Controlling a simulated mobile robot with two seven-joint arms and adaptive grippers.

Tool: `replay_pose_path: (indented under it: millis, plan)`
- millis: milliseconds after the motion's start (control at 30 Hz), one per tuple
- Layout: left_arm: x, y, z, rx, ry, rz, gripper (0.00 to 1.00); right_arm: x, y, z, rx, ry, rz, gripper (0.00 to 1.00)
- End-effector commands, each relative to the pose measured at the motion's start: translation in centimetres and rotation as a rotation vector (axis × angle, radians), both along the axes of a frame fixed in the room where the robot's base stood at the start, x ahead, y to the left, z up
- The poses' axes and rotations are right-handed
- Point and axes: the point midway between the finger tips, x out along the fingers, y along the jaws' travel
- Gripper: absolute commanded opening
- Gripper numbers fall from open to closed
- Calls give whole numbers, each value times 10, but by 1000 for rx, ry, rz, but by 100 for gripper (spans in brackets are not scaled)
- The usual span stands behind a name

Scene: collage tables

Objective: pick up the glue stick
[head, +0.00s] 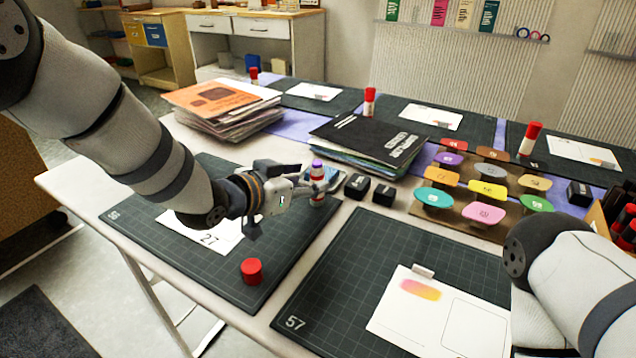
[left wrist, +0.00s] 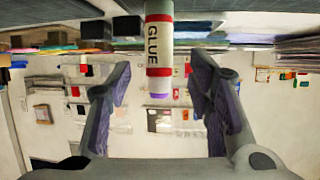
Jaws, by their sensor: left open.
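The glue stick (head: 317,186) stands upright near the far right corner of the left cutting mat (head: 185,262), its purple top uncovered. My left gripper (head: 303,184) comes in from the left, low beside the stick. In the left wrist view my left gripper (left wrist: 160,75) is open, with the stick between the fingertips in the picture and a gap on each side. A red cap (head: 251,272) sits on the near part of the same mat. My right gripper is out of view.
Two black blocks (head: 357,186) (head: 383,195) stand right of the stick. Stacks of books (head: 222,112) and dark folders (head: 365,143) lie behind. Several red-capped glue sticks (head: 369,102) stand farther back. A rack of coloured pads (head: 484,211) is at right.

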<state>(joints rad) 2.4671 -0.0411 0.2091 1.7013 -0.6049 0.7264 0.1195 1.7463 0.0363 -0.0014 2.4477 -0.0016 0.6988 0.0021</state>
Motion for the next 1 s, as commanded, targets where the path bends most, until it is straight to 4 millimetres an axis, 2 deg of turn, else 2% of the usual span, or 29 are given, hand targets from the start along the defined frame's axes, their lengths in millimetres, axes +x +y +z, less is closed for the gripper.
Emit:
replay_pose_path:
  millis: [33,200,433,467,667,1000]
  plan:
    - [7,-7,-8,0,2,-3,47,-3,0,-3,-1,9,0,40]
    - [28,-22,-18,-1,3,0,47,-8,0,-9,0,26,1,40]
    - [31,-24,-16,-1,-1,0,47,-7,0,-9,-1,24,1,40]
    - [31,-24,-16,-1,-1,0,45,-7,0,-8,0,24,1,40]
    - [31,-24,-16,-1,-1,0,0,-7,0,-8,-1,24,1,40]
    - [31,-24,-14,0,-1,1,0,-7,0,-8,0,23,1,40]
